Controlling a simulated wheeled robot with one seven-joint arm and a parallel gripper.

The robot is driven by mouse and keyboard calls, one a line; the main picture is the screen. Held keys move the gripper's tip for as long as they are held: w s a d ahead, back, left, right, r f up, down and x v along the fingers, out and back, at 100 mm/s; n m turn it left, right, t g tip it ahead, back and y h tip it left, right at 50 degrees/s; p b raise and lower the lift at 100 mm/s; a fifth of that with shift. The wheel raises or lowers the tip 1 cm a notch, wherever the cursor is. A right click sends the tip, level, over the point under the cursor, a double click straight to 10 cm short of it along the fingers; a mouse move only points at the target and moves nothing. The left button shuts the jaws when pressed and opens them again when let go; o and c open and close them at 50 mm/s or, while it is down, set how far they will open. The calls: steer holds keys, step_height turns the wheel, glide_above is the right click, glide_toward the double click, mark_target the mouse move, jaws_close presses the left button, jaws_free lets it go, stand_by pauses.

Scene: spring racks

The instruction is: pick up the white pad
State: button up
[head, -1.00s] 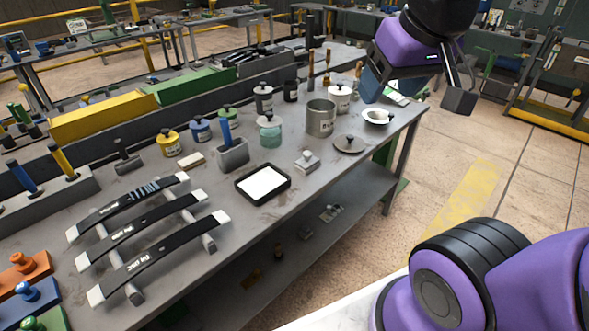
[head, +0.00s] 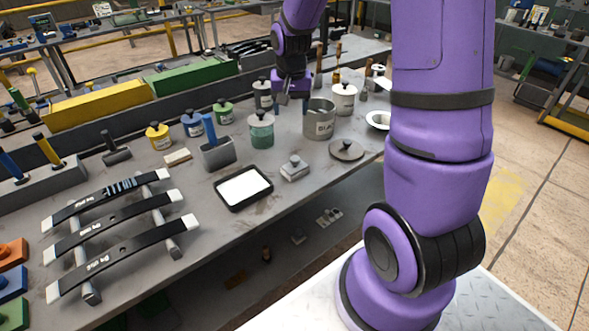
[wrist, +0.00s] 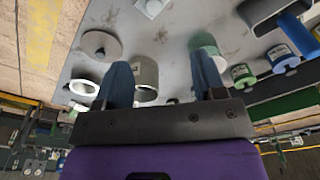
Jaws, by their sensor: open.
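The white pad (head: 243,186) lies flat in a shallow black tray (head: 224,200) near the front edge of the workbench. It is not visible in the wrist view. My gripper (head: 294,100) is over the back right part of the bench, behind and to the right of the pad, among the jars and the metal pot. In the wrist view my gripper (wrist: 165,72) shows two blue fingers spread apart with nothing between them. One finger overlaps the metal pot (wrist: 146,78) in that view; I cannot tell whether they touch.
A metal block with a knob (head: 294,168) and a round lid (head: 346,150) stand right of the tray. A grey holder with a blue handle (head: 217,152) and a teal jar (head: 261,130) stand behind it. Three black leaf springs (head: 120,232) lie on a rack at left.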

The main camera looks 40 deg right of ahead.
steer(key=m+g, duration=0.1)
steer(key=m, duration=0.1)
glide_above(295, 158)
step_height(295, 158, down, 9)
steer(key=f, duration=0.6)
steer(key=shift+w+d, duration=0.2)
steer(key=shift+s+a+f, duration=0.1)
steer(key=shift+f, duration=1.2)
steer(key=shift+s+a+f, duration=0.1)
steer(key=shift+f, duration=1.2)
steer(key=c, duration=1)
